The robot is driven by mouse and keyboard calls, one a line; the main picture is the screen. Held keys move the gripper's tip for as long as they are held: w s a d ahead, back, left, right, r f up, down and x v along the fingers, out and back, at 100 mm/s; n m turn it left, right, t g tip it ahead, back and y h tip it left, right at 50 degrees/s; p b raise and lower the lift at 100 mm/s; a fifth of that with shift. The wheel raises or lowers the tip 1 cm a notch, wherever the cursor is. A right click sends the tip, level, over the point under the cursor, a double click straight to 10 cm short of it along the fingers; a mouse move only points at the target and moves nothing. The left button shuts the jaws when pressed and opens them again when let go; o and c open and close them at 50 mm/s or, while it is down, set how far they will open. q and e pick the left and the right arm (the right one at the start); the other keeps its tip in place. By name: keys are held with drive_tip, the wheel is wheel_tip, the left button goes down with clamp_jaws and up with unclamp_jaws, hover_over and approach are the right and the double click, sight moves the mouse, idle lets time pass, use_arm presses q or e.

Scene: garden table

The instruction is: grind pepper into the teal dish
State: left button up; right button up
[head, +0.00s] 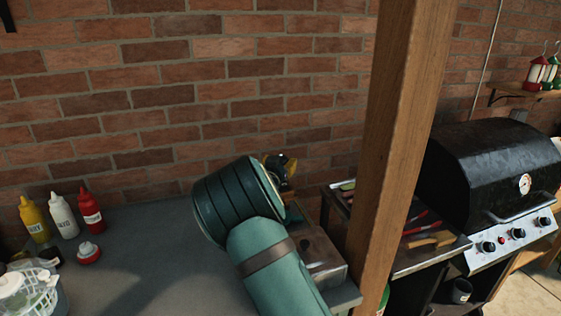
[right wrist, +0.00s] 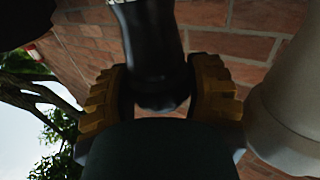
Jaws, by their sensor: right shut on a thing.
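My right gripper (head: 282,168) shows beyond the end of my teal arm in the head view, in front of the brick wall. In the right wrist view its yellow, ridged fingers (right wrist: 158,98) are shut on a dark, glossy pepper mill (right wrist: 152,40). The mill's far end runs out of the top of that view, where a pale patterned part shows. In the head view my arm and gripper mostly hide the mill. I cannot make out the teal dish in either view. My left gripper is not in view.
A grey tabletop (head: 150,270) has clear room in its middle. Yellow (head: 35,220), white (head: 63,217) and red (head: 92,214) bottles stand at the left, near a white basket (head: 48,296). A wooden post (head: 392,130) rises right of my arm, before a black grill (head: 485,165).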

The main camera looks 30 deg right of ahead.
drive_tip(key=o, duration=1.2)
drive_tip(key=shift+v, duration=3.95)
